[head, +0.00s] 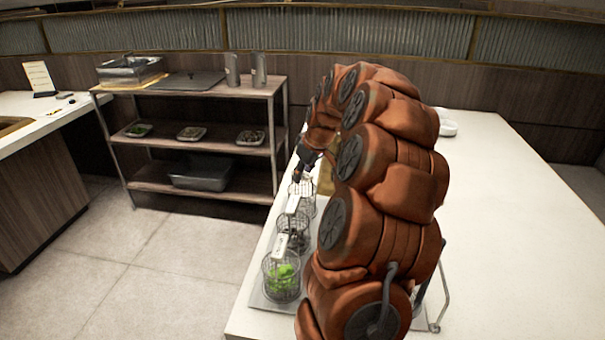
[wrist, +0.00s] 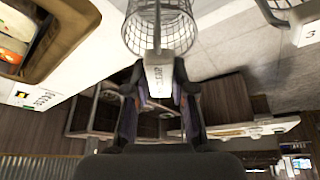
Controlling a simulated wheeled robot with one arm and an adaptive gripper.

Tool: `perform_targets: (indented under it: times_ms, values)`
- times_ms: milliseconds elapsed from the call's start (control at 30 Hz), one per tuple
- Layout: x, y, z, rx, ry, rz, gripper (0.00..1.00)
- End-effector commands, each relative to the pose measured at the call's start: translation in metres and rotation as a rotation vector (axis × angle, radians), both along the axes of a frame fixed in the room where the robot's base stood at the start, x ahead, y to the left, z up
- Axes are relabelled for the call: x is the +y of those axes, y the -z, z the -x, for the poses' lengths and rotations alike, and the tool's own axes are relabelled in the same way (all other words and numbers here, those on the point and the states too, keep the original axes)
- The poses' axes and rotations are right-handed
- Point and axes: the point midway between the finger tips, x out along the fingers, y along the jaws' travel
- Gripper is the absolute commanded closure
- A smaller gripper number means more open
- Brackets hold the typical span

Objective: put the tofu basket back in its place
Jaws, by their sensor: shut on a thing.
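A wire basket (wrist: 160,32) with a pale tag-like handle (wrist: 159,80) hangs between my gripper's fingers (wrist: 160,105) in the wrist view. My gripper is shut on this handle. In the head view my gripper (head: 308,168) is at the far left edge of the white counter, just above the farthest wire basket (head: 302,192). I cannot make out its contents or read its label surely, so I cannot tell whether it is the tofu basket. My arm hides part of the counter.
Two more wire baskets stand nearer in a row: one with dark contents (head: 292,234), one with green contents (head: 281,278). A metal tray (head: 262,302) lies at the counter's near left. A shelf rack (head: 200,150) stands behind, left.

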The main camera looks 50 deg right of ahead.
Motion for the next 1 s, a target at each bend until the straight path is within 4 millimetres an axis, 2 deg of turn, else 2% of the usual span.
perform_targets:
  times_ms: [400,433,700,900,1000]
  values:
    - [0.0023,0.0082,0.0009,0.009,-0.004,-0.007,1.00]
    - [0.0025,0.0085,0.0010,0.010,-0.004,-0.008,0.75]
    - [0.0016,0.0065,0.0005,0.006,-0.002,-0.006,0.46]
    - [0.0012,0.0056,0.0004,0.004,-0.001,-0.004,0.46]
    - [0.0011,0.0055,0.0003,0.004,-0.001,-0.004,0.38]
